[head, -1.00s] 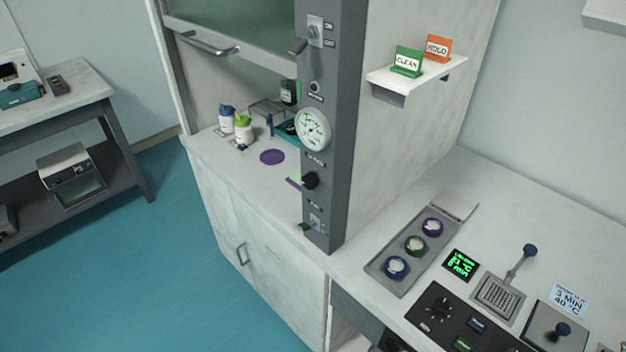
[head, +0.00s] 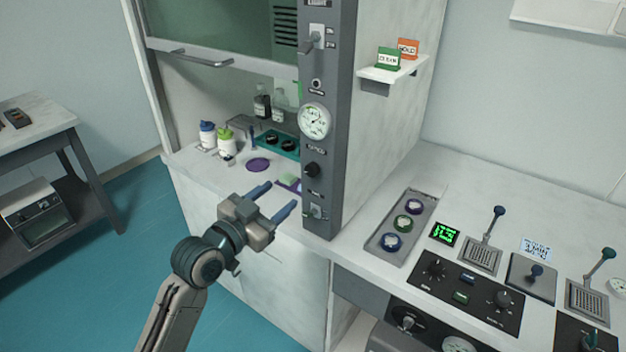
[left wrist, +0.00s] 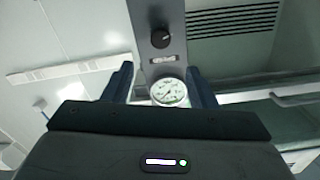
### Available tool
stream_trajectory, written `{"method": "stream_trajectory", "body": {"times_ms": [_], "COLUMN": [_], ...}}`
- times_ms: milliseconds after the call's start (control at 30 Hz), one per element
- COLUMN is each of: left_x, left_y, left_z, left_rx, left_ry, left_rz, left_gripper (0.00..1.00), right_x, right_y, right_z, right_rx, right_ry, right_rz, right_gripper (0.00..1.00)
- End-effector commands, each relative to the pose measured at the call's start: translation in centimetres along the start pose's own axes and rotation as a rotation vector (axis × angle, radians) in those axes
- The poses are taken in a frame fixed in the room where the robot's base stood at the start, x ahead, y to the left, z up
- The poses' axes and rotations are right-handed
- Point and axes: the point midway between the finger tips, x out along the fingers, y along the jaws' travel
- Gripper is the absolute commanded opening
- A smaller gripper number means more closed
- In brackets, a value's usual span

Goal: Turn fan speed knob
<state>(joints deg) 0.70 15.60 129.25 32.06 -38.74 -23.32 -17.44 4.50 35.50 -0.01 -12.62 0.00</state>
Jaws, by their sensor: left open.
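The black fan speed knob (head: 312,170) sits on the grey control column (head: 325,75) of the fume hood, below the round white gauge (head: 314,121). In the left wrist view the knob (left wrist: 160,39) shows at the top, beyond the fingertips, with a label and the gauge (left wrist: 168,92) under it. My left gripper (head: 280,196) is open and empty, with blue fingers pointing toward the column. It is in front of the hood, lower and left of the knob, and apart from it. The knob's label is too small to read. My right gripper is not in view.
A toggle switch (head: 316,211) is below the knob, and another (head: 317,37) is above the gauge. Bottles (head: 226,142) and a purple disc (head: 258,165) are inside the hood. A bench at right holds a tray (head: 424,227) of jars and a control panel (head: 467,297).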

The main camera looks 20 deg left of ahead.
Motion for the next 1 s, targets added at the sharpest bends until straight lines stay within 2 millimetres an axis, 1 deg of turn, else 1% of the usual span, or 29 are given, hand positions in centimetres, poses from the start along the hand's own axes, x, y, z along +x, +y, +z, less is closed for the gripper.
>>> {"method": "stream_trajectory", "body": {"times_ms": [167,267,400,500,600,767,1000], "left_x": [2.2,4.2,6.9,8.5,9.6,10.5,10.5], "left_y": [-0.1,-0.1,-0.1,-0.1,-0.1,0.0,0.0], "left_z": [-0.2,-0.3,-0.3,-0.2,-0.1,0.1,0.1], "left_rx": [-0.006,-0.008,-0.005,-0.004,-0.004,-0.002,-0.001], "left_ry": [0.000,0.000,-0.001,-0.002,-0.003,-0.002,-0.002], "left_rz": [-0.001,-0.001,-0.002,-0.001,-0.001,-0.001,-0.002], "left_gripper": [0.52,0.52,0.52,0.52,0.52,0.52,0.52], "right_x": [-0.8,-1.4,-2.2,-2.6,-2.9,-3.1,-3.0], "right_y": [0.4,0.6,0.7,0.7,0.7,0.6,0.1], "right_z": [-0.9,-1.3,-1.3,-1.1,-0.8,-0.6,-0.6], "right_rx": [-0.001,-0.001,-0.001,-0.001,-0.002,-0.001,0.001], "right_ry": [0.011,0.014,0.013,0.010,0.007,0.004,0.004], "right_rz": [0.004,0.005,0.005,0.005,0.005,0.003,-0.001], "right_gripper": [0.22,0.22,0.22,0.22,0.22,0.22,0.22]}}
